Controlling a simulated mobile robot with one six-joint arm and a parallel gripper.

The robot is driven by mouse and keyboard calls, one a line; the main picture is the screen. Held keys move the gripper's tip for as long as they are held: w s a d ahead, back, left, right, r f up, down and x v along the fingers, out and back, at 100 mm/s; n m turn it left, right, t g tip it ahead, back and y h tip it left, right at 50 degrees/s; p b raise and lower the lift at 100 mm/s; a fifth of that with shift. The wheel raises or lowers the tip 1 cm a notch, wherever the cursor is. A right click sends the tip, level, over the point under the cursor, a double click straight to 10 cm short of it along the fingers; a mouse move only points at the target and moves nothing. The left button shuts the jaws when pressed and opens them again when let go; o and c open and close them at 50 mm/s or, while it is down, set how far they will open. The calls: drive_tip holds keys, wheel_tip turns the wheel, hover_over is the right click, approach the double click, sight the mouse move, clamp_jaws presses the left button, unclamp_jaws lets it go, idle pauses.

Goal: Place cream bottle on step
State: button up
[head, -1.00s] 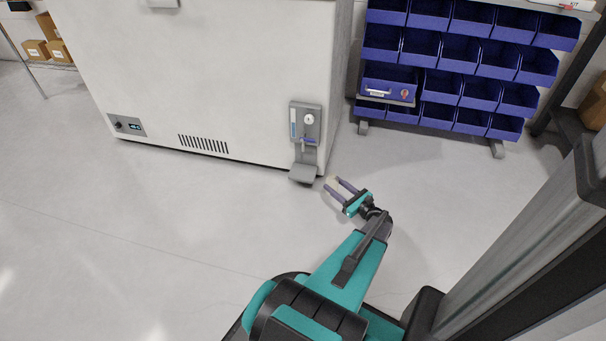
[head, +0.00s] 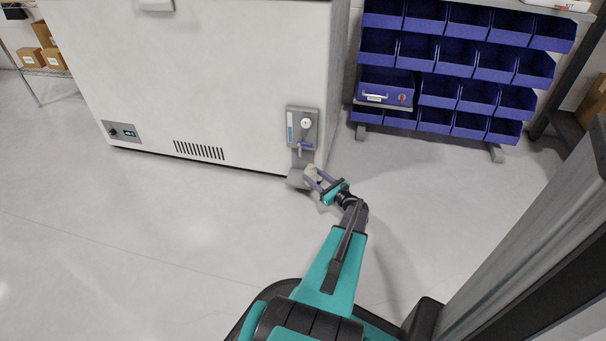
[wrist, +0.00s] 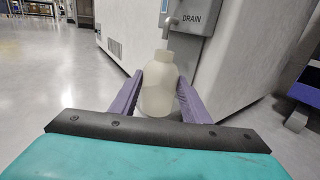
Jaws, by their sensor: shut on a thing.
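My gripper (head: 313,173) has its purple fingers shut on the cream bottle (head: 311,171). The wrist view shows the pale, upright bottle (wrist: 160,88) between the two fingers (wrist: 160,78), with its neck and cap above them. The grey step (head: 296,180) juts out at the foot of the drain fixture on the white cabinet. In the head view, the bottle overlaps the step's right part. I cannot tell whether the bottle touches the step, and its base is partly hidden by the gripper.
The grey drain panel (head: 302,127) with a dial and a lever is on the cabinet (head: 220,90), above the step. In the wrist view a spout (wrist: 170,22) hangs close to the bottle's cap. A rack of blue bins (head: 455,90) stands to the right. The floor to the left is clear.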

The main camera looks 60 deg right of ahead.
drive_tip(key=shift+x, duration=1.15)
drive_tip(key=b+x, duration=0.1)
drive_tip(key=x, duration=0.2)
drive_tip(key=b+x, duration=0.1)
drive_tip(key=shift+w+d+f+b, duration=0.15)
drive_tip(key=shift+w+f+b, duration=0.15)
drive_tip(key=shift+w, duration=0.05)
drive_tip(key=shift+s+f+b, duration=0.1)
drive_tip(key=shift+f+b, duration=0.2)
drive_tip(key=shift+f, duration=0.15)
drive_tip(key=shift+f, duration=0.15)
drive_tip(key=o, duration=1)
drive_tip(key=shift+o, duration=0.2)
